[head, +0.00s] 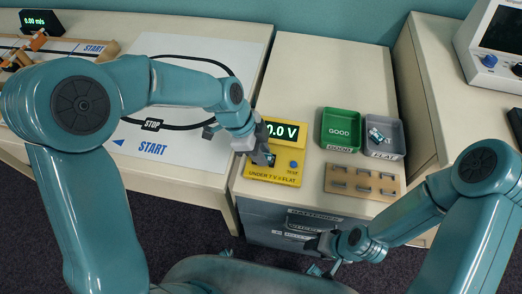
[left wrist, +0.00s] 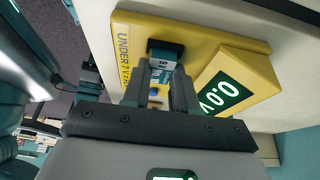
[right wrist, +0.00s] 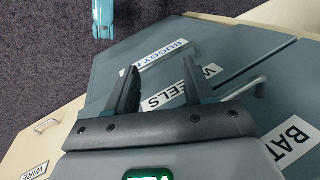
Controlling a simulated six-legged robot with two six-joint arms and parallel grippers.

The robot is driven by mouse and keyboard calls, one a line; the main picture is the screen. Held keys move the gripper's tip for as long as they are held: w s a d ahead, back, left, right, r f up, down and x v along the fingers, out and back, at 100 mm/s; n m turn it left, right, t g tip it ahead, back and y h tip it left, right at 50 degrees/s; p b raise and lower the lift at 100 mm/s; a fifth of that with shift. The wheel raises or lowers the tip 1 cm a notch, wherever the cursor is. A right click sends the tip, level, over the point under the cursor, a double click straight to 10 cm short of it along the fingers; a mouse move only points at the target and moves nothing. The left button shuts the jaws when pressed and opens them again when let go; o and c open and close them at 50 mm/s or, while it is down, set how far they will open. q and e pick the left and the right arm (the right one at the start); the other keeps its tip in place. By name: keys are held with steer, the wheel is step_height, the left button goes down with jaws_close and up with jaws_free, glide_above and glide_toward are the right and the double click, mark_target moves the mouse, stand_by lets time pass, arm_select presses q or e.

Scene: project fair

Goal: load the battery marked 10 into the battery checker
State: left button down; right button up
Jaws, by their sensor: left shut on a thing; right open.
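The yellow battery checker (head: 291,152) stands on the cabinet top, and its display reads 0.0 V. My left gripper (head: 264,156) is over the checker's near left part, shut on a battery. In the left wrist view the battery (left wrist: 165,52) shows between the fingers, blue and white with a dark end, at the checker's yellow face (left wrist: 210,42). Its mark is too small and partly covered to read surely. I cannot tell whether it is fully seated. My right gripper (right wrist: 160,68) is open and empty in front of the cabinet drawers.
A green GOOD tray (head: 341,146) and a grey FLAT tray (head: 396,152) stand right of the checker; a battery (head: 376,135) lies in the FLAT tray. A wooden rack (head: 346,190) with several slots is in front. Drawers with handles, labelled BATTERIES and WHEELS (right wrist: 160,100), are below.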

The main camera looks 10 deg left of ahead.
arm_select(q)
steer(key=shift+f+b, duration=0.1)
steer(key=shift+b, duration=0.25)
stand_by(0.5)
stand_by(0.3)
steer(key=shift+c, duration=2.1)
jaws_free()
steer(key=shift+r+p, duration=1.85)
steer(key=shift+r, duration=1.2)
steer(key=shift+s+f, duration=0.1)
